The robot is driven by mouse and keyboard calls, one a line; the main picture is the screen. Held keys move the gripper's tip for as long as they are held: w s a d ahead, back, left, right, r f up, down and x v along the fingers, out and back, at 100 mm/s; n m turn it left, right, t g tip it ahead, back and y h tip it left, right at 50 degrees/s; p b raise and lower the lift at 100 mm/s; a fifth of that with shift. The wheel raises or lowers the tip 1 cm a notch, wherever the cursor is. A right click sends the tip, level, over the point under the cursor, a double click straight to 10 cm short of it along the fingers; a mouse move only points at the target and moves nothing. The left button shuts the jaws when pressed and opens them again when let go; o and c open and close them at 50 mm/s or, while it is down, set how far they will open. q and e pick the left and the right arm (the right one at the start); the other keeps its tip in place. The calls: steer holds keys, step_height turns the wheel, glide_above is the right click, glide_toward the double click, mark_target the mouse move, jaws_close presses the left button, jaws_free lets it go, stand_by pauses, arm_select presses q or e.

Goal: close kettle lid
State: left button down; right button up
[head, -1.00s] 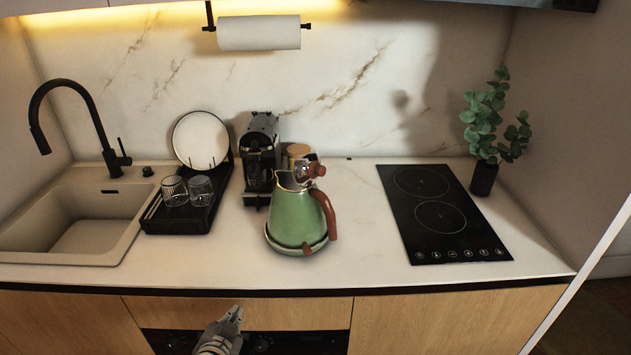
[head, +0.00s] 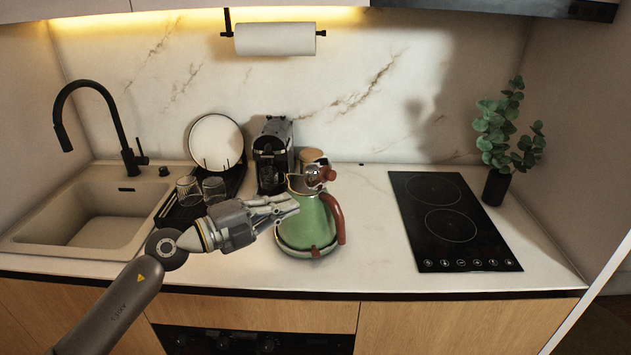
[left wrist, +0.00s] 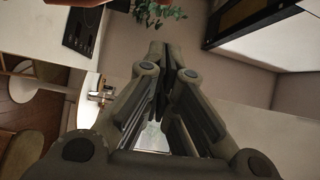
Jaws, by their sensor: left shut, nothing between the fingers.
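The green kettle (head: 312,226) stands on its base on the counter, with a brown handle on its right side. Its lid (head: 318,173) is tilted up and open above the rim, with a brown knob to the right. My left gripper (head: 294,206) is shut and empty. In the head view its fingertips overlap the kettle's upper left side; I cannot tell whether they touch it. In the left wrist view the closed fingers (left wrist: 157,48) point away from the camera. My right gripper is in neither view.
A black coffee machine (head: 273,155) and a wooden-lidded jar (head: 311,157) stand behind the kettle. A dish rack (head: 190,213) with glasses is to the left, beside the sink (head: 88,215). The black hob (head: 452,222) is to the right, with clear counter between.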

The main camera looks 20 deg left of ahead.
mark_target(329, 176)
arm_select(q)
steer(key=w+d+p, duration=0.2)
steer(key=w+d, duration=0.1)
steer(key=w, duration=0.7)
steer(key=shift+w+d+p, duration=0.25)
steer(key=shift+p, duration=0.05)
steer(key=shift+w+a, duration=0.1)
